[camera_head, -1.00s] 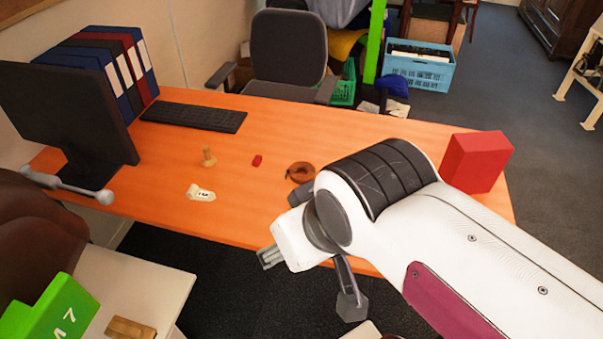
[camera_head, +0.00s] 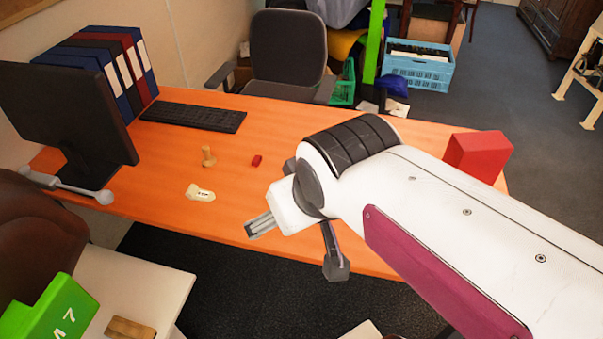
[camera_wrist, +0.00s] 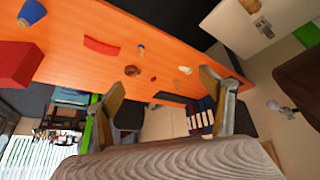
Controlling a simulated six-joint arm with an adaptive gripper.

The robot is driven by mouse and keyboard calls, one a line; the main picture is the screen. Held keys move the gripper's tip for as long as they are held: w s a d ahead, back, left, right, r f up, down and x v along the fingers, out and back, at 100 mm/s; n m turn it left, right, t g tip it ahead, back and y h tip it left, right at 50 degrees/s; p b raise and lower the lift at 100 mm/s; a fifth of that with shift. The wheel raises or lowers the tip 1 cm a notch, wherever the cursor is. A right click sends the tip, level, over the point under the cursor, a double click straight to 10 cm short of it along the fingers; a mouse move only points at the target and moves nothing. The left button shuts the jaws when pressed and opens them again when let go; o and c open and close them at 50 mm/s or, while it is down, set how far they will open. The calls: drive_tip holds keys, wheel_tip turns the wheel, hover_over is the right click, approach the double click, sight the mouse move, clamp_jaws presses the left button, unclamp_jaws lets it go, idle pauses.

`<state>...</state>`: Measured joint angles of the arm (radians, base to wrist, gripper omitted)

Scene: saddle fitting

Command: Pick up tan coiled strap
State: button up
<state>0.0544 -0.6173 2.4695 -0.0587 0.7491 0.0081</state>
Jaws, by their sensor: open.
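The tan coiled strap (camera_wrist: 132,70) is a small brown ring lying on the orange desk.
A large red box (camera_head: 478,154) stands at right. A keyboard (camera_head: 194,116) and monitor (camera_head: 62,115) are at left. The desk's middle is largely clear.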

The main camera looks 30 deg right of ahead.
drive_tip(key=w+d+f+t+h, duration=0.1)
drive_tip(key=w+d+f, duration=0.3)
drive_tip(key=w+d, duration=0.55)
drive_tip(key=w+d+f+t+h, duration=0.15)
drive_tip(key=w+d+f, duration=0.4)
drive_tip(key=w, duration=0.75)
drive_tip(key=w+d+f+t+y, duration=0.1)
drive_tip(key=w+d+f, duration=0.1)
drive_tip(key=f, duration=0.4)
drive_tip(key=w+d+f+t+y, duration=0.1)
drive_tip(key=w+d+f, duration=0.1)
drive_tip(key=f, duration=0.4)
drive_tip(key=w+d+f+t+y, duration=0.1)
drive_tip(key=w+d+f, duration=0.1)
drive_tip(key=d+f, duration=0.2)
wheel_tip(320, 180, down, 3)
drive_tip(key=shift+r, duration=0.1)
drive_tip(key=shift+s+d+f+t, duration=0.15)
drive_tip(key=shift+f+t, duration=0.1)
drive_tip(key=shift+f, duration=0.45)
drive_tip(key=shift+x, duration=1.3)
